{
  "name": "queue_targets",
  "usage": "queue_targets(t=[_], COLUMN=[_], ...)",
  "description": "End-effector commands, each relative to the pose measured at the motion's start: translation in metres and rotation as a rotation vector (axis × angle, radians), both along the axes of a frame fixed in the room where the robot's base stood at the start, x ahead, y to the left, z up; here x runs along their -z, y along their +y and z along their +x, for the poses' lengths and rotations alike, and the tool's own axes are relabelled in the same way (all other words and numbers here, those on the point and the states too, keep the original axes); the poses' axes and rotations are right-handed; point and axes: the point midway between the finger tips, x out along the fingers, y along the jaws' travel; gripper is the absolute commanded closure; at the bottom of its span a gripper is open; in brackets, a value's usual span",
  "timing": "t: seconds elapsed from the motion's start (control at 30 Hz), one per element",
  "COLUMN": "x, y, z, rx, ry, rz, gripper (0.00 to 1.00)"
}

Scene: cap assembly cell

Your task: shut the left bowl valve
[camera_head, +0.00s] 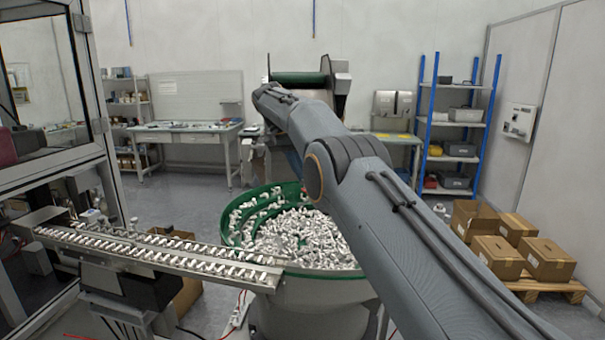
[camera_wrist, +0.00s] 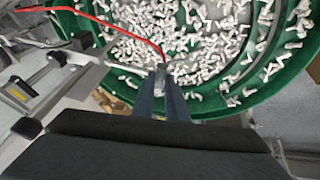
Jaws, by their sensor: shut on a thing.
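My gripper (camera_wrist: 164,84) is over the near rim of the green bowl (camera_wrist: 206,107) in the wrist view. Its two dark fingers are shut on a small grey piece (camera_wrist: 161,72) at their tips. A thin red line (camera_wrist: 128,29) curves from the upper left and ends at this piece. The piece looks like the left bowl valve, but it is too small and covered to tell how its handle is turned. In the head view the green bowl (camera_head: 232,205) stands at centre, and my arm hides its right side and the valve.
Many small white parts (camera_head: 300,236) fill the bowl. A metal track (camera_head: 150,252) with rows of parts runs left from it. A glass-sided machine frame (camera_head: 100,100) stands at left. Cardboard boxes (camera_head: 497,257) sit on a pallet at right. Open floor lies behind the bowl.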

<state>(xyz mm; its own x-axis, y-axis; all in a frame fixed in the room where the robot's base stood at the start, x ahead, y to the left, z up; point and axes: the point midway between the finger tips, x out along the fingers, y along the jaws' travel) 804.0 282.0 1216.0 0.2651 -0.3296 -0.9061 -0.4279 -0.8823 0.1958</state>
Motion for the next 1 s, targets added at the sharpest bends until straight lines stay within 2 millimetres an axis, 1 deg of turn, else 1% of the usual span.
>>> queue_targets(t=[0.17,0.2,0.3,0.67,0.77,1.0], x=[-0.001,-0.001,-0.001,-0.002,-0.005,-0.022], y=[0.001,0.001,0.001,0.001,0.003,0.007], z=[0.000,0.000,0.000,0.000,-0.001,-0.006], rx=[-0.001,-0.001,0.000,0.000,-0.001,-0.001], ry=[-0.003,-0.003,-0.003,-0.003,-0.003,0.000], rz=[0.002,0.002,0.001,0.001,0.002,0.001], gripper=[1.00,0.84,0.69,0.69,0.69,0.69])
